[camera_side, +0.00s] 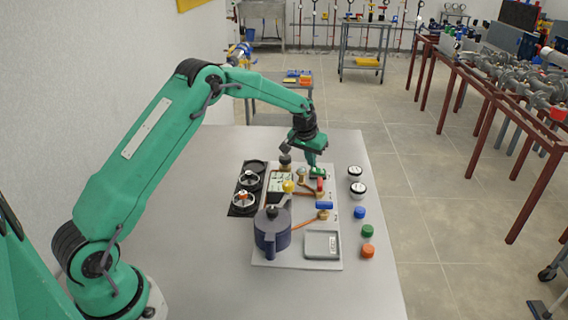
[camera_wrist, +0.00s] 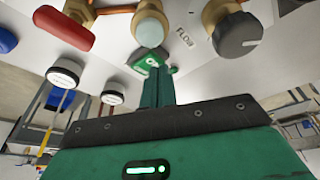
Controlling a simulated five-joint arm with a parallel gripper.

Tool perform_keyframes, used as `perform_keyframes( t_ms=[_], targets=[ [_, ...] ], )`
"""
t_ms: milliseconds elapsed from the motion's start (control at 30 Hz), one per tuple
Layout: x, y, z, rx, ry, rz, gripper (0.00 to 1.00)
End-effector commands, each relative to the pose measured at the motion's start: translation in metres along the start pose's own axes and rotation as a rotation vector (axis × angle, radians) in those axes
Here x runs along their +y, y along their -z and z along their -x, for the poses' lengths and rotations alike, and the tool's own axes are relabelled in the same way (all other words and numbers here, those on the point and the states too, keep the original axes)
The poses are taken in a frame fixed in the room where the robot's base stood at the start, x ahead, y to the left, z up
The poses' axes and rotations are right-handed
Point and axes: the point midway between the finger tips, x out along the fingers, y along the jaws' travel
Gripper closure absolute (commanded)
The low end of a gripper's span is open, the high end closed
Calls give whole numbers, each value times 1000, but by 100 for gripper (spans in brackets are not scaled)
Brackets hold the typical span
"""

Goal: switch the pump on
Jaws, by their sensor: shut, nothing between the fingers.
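A green switch block (camera_side: 318,172) with a pale mark sits at the far right part of the white panel (camera_side: 262,256). The wrist view shows the same green block (camera_wrist: 146,60) just beyond my fingertips. My gripper (camera_side: 312,163) is shut and empty, pointing down at the block. In the wrist view its closed fingers (camera_wrist: 160,74) overlap the block's near edge; I cannot tell whether they touch it. The switch's position is not clear. A dark blue pump-like body (camera_side: 272,236) stands at the panel's front left.
Close to the block are a pale round lamp (camera_wrist: 150,31), a red handle (camera_wrist: 64,28) and a grey FLOW knob (camera_wrist: 238,36). Two white-faced gauges (camera_side: 357,189) and blue, green and orange caps (camera_side: 368,251) stand right of the panel. The table's front right is clear.

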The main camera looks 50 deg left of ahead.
Motion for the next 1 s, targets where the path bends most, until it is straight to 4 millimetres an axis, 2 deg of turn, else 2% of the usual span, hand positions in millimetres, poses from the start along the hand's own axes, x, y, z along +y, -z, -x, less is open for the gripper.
perform_keyframes(
  t_ms=[1000],
  targets=[
    [0, -4, -11, -2, 0, 0, 100]
  ],
)
